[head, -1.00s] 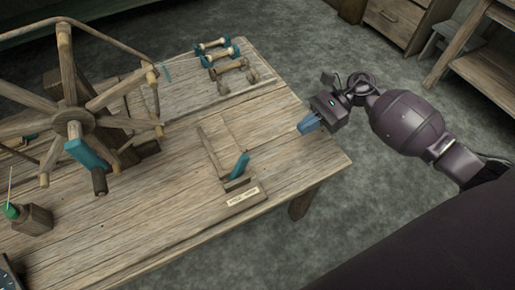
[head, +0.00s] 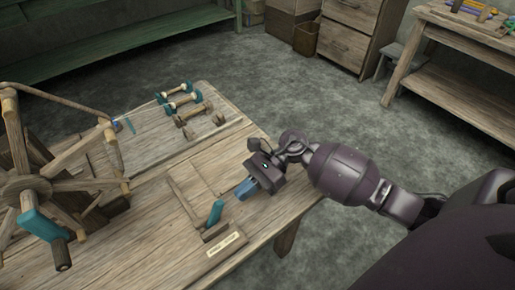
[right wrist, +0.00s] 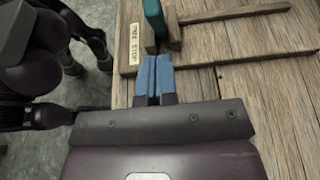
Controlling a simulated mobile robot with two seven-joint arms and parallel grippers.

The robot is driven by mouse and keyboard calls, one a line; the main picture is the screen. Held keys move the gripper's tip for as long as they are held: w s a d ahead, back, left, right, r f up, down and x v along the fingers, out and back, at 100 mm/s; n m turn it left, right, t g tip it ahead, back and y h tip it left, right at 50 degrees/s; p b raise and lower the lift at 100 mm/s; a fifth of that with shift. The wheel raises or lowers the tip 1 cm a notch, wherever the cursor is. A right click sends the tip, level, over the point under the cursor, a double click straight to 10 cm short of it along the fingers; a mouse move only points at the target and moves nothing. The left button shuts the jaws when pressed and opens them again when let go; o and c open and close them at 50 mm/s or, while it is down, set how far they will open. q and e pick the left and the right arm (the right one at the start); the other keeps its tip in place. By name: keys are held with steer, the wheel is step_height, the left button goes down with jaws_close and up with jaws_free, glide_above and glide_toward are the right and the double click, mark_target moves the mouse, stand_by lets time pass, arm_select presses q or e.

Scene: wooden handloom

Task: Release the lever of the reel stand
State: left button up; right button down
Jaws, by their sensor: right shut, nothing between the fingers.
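The lever has a teal handle (head: 215,212) standing up from a low wooden mount near the table's right corner. The reel (head: 28,186), a spoked wooden wheel, stands at the left with a teal crank grip (head: 42,224). My right gripper (head: 246,189) is shut and empty, its blue fingers just right of the lever, pointing at it. In the right wrist view the fingertips (right wrist: 154,58) are close to the teal handle (right wrist: 154,22); I cannot tell if they touch. My left gripper is not in view.
The wooden table (head: 150,255) carries several teal-ended spools (head: 178,97) at the back. Thin wooden strips lie behind the lever. Drawers (head: 345,38) and a side bench (head: 470,65) stand beyond open floor.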

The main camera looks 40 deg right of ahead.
mark_target(215, 215)
steer(key=shift+a+r, duration=0.45)
steer(key=shift+a, duration=0.3)
steer(key=shift+a+r, duration=0.45)
steer(key=shift+a, duration=0.25)
